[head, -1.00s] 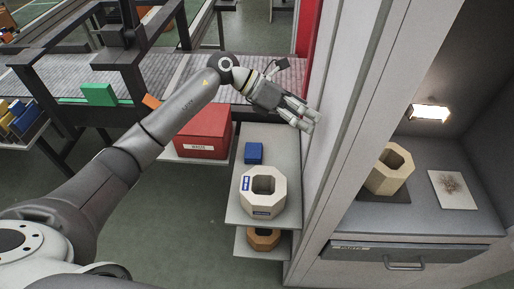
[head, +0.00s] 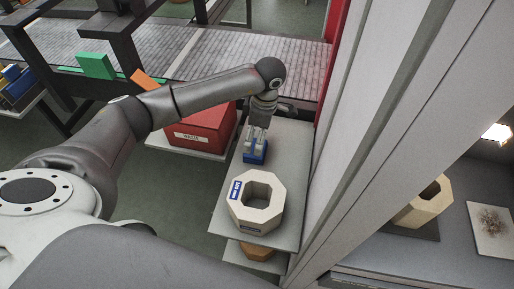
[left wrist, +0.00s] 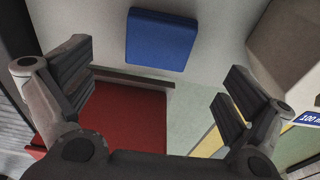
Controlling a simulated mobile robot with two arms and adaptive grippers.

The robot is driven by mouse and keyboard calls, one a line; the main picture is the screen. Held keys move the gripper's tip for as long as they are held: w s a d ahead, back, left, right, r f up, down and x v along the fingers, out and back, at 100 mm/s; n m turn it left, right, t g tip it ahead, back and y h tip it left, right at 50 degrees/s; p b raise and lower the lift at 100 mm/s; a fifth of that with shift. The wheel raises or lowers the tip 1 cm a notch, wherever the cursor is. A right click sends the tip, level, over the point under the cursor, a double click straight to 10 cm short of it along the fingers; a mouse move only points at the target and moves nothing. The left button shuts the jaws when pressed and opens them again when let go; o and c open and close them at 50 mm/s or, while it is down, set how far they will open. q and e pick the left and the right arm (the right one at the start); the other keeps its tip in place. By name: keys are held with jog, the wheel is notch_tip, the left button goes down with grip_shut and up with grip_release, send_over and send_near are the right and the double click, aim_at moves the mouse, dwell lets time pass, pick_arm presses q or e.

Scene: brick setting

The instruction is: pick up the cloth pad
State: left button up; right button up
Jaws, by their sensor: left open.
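The cloth pad (head: 256,158) appears to be the small blue square block on the upper grey shelf, behind the pale octagonal ring. In the left wrist view the blue pad (left wrist: 162,40) lies flat at the top centre, with rounded edges. My left gripper (head: 257,148) points down over the pad in the head view and partly hides it. In the left wrist view its fingers (left wrist: 155,88) are wide apart with nothing between them. The pad lies beyond the fingertips; whether they touch it is unclear. My right gripper is not in view.
The pale octagonal ring (head: 257,203) stands in front of the pad on the shelf (head: 290,150). A red box (head: 200,128) is to the left. A grey cabinet wall (head: 365,130) rises close on the right. A brownish ring (head: 258,252) sits on the lower shelf.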

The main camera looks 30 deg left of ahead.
pick_arm(q)
jog(key=shift+s+f, duration=0.1)
jog(key=shift+f, duration=0.7)
notch_tip(320, 180, down, 4)
jog(key=shift+a+f+p, duration=0.15)
jog(key=shift+f+p, duration=0.1)
jog(key=shift+p, duration=0.8)
jog(key=shift+f, duration=0.3)
jog(key=shift+a+f, duration=0.1)
jog(key=shift+c, duration=1.3)
jog(key=c, duration=0.8)
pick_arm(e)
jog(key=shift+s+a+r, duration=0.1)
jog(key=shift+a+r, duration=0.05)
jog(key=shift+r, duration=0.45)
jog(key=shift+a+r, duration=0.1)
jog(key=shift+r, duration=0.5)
